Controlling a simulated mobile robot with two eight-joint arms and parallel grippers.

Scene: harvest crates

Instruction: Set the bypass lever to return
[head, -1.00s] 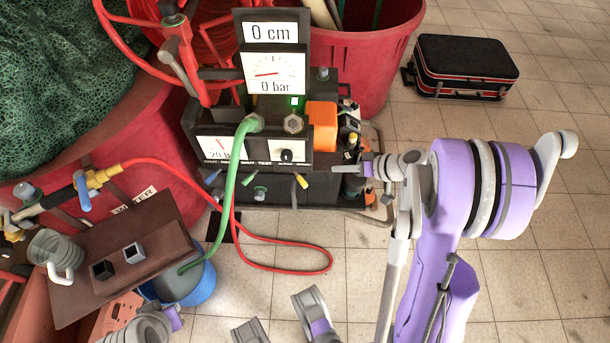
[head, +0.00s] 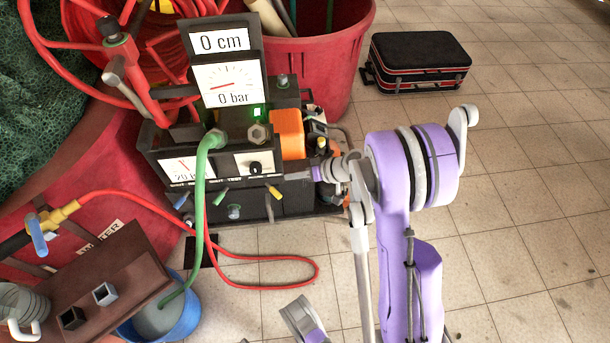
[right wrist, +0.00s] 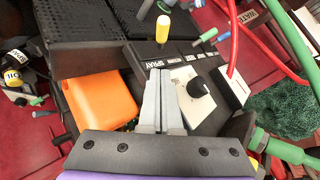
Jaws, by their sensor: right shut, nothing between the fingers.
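The pump unit (head: 290,200) stands on the floor with a row of small levers along its front: a blue one (head: 181,201), a green one (head: 220,196) and a yellow-tipped one (head: 274,192). I cannot read which is the bypass lever. In the right wrist view the yellow-tipped lever (right wrist: 163,28) stands by the label "SPRAY", just beyond my fingertips. My right gripper (head: 318,172) is at the unit's right end, shut and empty; its fingers show in the right wrist view (right wrist: 161,74), between the orange block (right wrist: 98,103) and a black knob (right wrist: 196,88).
Gauges reading 0 cm (head: 218,42) and 0 bar (head: 230,85) rise above the unit. A green hose (head: 199,190) and red hose (head: 312,265) run in front. A blue bucket (head: 190,320) and brown board (head: 100,270) are lower left.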

